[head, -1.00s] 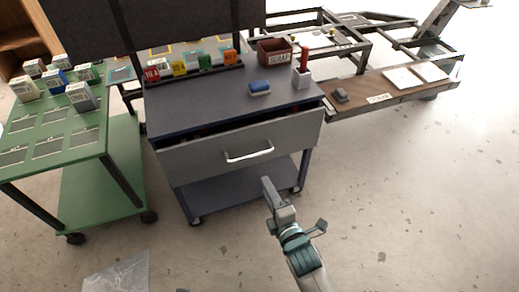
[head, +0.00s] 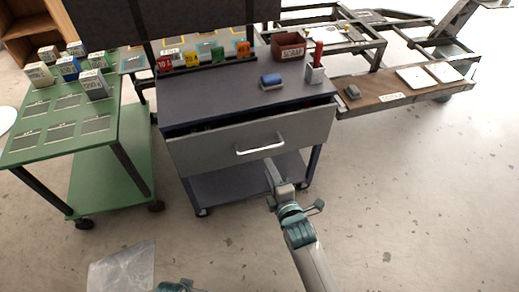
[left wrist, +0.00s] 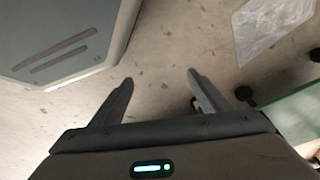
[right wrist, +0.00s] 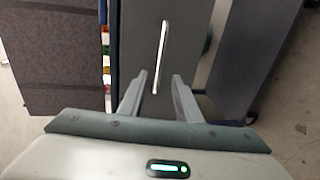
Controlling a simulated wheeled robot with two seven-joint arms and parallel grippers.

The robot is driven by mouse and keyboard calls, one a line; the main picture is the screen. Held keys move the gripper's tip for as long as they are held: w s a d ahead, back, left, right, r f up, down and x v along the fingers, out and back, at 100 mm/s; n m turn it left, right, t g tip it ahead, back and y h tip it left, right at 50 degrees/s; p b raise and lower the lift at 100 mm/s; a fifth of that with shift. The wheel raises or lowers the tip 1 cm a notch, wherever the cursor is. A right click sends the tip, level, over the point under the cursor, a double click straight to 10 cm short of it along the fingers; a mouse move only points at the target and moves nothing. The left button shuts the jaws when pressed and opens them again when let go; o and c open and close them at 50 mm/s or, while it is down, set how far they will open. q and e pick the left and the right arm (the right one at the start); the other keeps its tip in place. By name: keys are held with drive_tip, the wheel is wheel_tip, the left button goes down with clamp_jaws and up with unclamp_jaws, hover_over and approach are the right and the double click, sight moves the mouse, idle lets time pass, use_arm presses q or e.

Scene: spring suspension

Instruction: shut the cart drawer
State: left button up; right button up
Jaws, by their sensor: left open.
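The dark blue-grey cart (head: 225,95) has a grey drawer (head: 205,152) standing partly open, with a dark gap behind its front. A silver bar handle (head: 260,146) runs across the drawer front. My right gripper (head: 295,183) is open and empty, just in front of and below the handle.
A green cart (head: 105,160) with several small boxes stands left of the cart. A brown bin (head: 288,46), a blue block (head: 271,81) and a cup (head: 315,73) sit on the cart top. A clear sheet (head: 122,268) lies on the floor. Floor at right is free.

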sight(259, 149)
use_arm(q)
drive_tip(key=shift+w+b+v, duration=0.15)
drive_tip(key=shift+b+v, duration=0.1)
drive_tip(key=shift+v, duration=0.55)
drive_tip(key=shift+w+b+v, duration=0.1)
drive_tip(key=shift+b+v, duration=0.1)
drive_tip(key=shift+v, duration=0.6)
use_arm(e)
drive_tip(key=shift+x, duration=5.8)
use_arm(q)
drive_tip(key=shift+d, duration=0.15)
use_arm(e)
drive_tip(key=shift+r, duration=0.1)
clamp_jaws()
use_arm(q)
drive_tip(key=shift+w, duration=0.3)
